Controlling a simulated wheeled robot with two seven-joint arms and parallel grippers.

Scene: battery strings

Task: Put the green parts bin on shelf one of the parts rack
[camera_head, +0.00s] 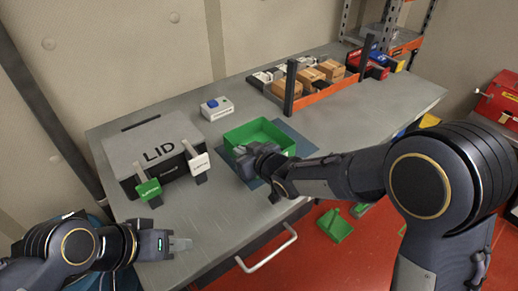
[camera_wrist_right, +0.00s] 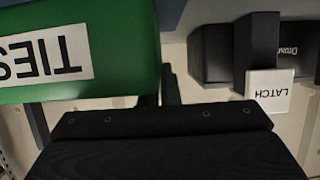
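The green parts bin (camera_head: 262,132) sits on a dark blue mat on the workbench, open top up. In the right wrist view the bin (camera_wrist_right: 110,30) shows a white label reading "TIES", upside down. My right gripper (camera_head: 243,160) is at the bin's near left corner. In the wrist view its dark fingers (camera_wrist_right: 165,88) are by the bin's edge; whether they grip the wall is unclear. My left gripper (camera_head: 182,244) is low at the left, over the bench's front edge, away from the bin. A rack (camera_head: 322,95) with an orange lip and black posts stands on the bench behind the bin.
A grey box marked "LID" (camera_head: 150,142) with a green latch (camera_head: 149,189) and a white latch (camera_head: 199,161) stands left of the bin. A small white-and-blue device (camera_head: 216,107) lies behind. Brown boxes (camera_head: 308,77) fill part of the rack. Metal shelving (camera_head: 400,40) stands at back right.

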